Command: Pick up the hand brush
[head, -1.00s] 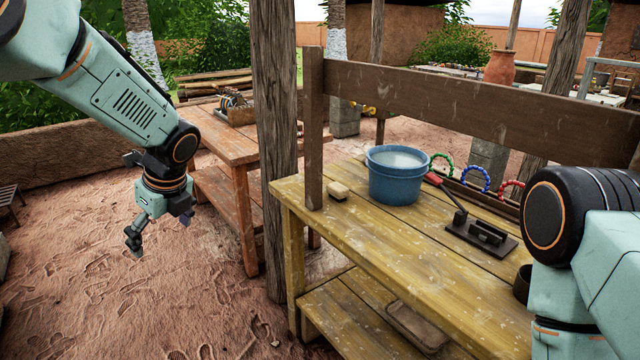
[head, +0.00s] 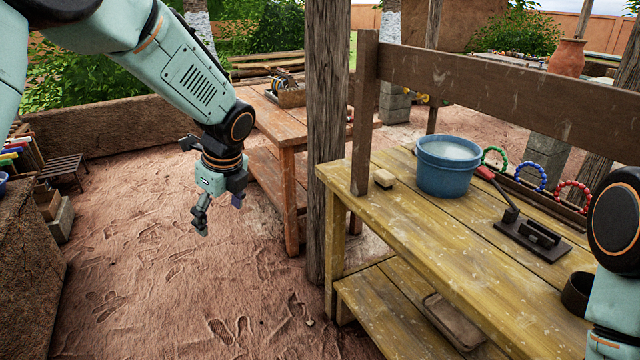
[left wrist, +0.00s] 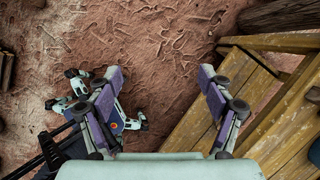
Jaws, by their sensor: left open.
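I cannot pick out the hand brush with certainty in either view. A small tan block (head: 384,178) sits near the table's left post. My left gripper (head: 218,208) hangs over the sandy ground, left of the yellow table and apart from it. In the left wrist view its two fingers (left wrist: 160,78) are spread with nothing between them. My right arm shows at the right edge, but its gripper is out of view.
A blue bucket (head: 448,168) stands on the yellow table, with green, blue and red rings behind. A brown tray-like item (head: 455,320) lies on the lower shelf. A wooden post (head: 327,140) separates this table from an orange-brown one (head: 290,125). Open sand lies left.

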